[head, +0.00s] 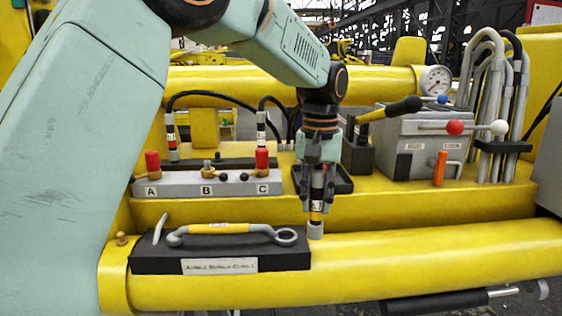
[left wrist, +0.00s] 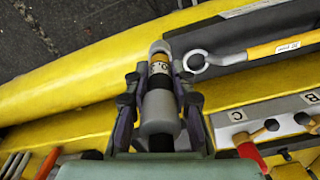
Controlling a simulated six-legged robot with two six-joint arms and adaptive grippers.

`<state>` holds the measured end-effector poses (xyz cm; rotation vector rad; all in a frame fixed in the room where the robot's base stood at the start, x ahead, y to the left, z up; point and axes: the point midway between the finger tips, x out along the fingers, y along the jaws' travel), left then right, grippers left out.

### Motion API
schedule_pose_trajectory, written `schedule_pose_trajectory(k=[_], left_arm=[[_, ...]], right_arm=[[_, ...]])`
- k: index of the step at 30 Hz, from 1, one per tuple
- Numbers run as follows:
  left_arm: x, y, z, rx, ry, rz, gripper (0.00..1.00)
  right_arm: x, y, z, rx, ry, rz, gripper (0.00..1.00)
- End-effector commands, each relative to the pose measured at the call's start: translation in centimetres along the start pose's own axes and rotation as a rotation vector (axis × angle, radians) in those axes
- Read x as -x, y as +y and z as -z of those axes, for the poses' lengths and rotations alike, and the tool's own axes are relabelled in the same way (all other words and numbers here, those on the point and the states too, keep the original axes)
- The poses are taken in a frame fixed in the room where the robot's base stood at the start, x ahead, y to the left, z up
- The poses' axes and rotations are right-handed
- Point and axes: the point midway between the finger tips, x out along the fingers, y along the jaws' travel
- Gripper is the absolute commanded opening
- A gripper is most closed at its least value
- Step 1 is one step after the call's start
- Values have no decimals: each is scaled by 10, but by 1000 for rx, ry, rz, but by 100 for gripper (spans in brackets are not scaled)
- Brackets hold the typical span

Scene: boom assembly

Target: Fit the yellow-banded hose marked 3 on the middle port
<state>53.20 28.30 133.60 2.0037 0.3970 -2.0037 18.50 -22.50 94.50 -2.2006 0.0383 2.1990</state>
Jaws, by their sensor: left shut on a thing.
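My left gripper (head: 317,195) points down in the head view and is shut on the yellow-banded hose end (head: 316,207). The hose end has a grey tip and hangs in front of the manifold. In the left wrist view the hose end (left wrist: 160,68) sits between the fingers, with its yellow band and a mark that I cannot read clearly. The grey manifold block (head: 230,188) carries ports A, B and C. The middle port B (head: 208,169) has a small metal fitting with no hose on it. The gripper is to the right of port C. My right gripper is not in view.
A black tray (head: 150,262) with a yellow-handled tool (head: 220,229) lies in front of the manifold. A grey valve box with coloured levers (head: 425,140) is at right. A small black tray (head: 338,180) is behind the gripper.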

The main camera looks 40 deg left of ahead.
Motion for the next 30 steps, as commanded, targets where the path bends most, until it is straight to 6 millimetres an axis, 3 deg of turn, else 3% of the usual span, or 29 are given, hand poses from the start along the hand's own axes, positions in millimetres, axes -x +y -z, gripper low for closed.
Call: schedule_pose_trajectory(k=[3, 7, 11, 17, 30], left_arm=[[-41, 34, -35, -132, -5, 12, 0], [-82, 54, -70, -242, -5, 11, 0], [-115, 59, -100, -314, -4, 7, 0], [-153, 50, -136, -389, -4, 5, 0], [-222, 50, -136, -395, 1, 0, 0]], right_arm=[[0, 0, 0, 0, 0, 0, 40], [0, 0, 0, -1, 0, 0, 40], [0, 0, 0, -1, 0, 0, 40], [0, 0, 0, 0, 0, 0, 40], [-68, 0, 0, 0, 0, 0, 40]])
